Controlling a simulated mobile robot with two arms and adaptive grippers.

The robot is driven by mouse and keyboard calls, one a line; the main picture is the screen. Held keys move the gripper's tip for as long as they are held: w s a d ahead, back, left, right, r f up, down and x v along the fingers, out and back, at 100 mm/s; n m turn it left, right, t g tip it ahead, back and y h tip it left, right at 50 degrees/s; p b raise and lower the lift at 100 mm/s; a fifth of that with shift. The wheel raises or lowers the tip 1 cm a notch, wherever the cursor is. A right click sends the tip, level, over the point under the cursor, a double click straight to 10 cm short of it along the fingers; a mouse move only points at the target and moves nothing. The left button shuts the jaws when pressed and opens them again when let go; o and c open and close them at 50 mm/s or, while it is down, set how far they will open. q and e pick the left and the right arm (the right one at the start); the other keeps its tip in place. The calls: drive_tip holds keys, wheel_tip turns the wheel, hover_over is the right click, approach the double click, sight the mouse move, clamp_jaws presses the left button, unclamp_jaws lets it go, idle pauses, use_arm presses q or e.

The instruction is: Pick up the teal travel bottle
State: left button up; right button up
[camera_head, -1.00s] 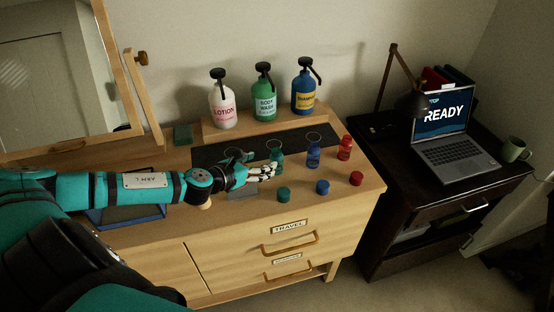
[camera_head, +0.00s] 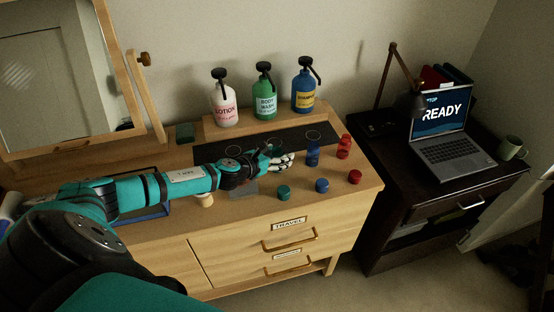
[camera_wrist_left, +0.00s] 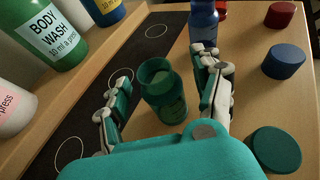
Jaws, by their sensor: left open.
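The teal travel bottle (camera_wrist_left: 165,92) stands upright and uncapped on the dresser top in the left wrist view. My left gripper (camera_wrist_left: 163,82) is open, with its fingers on both sides of the bottle. I cannot tell whether they touch it. In the head view my left gripper (camera_head: 284,161) reaches in from the left and mostly hides the bottle. A teal cap (camera_head: 283,192) lies in front of the hand, and it also shows in the left wrist view (camera_wrist_left: 275,149). My right gripper is not in view.
A blue travel bottle (camera_head: 313,155) and a red one (camera_head: 344,150) stand to the right. A blue cap (camera_head: 322,185) and a red cap (camera_head: 355,177) lie in front. Lotion (camera_head: 224,105), body wash (camera_head: 265,100) and shampoo (camera_head: 304,92) pump bottles stand behind on a shelf.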

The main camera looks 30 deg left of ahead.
use_arm(q)
drive_tip(key=shift+c, duration=0.3)
drive_tip(key=c, duration=1)
drive_tip(key=shift+c, duration=0.2)
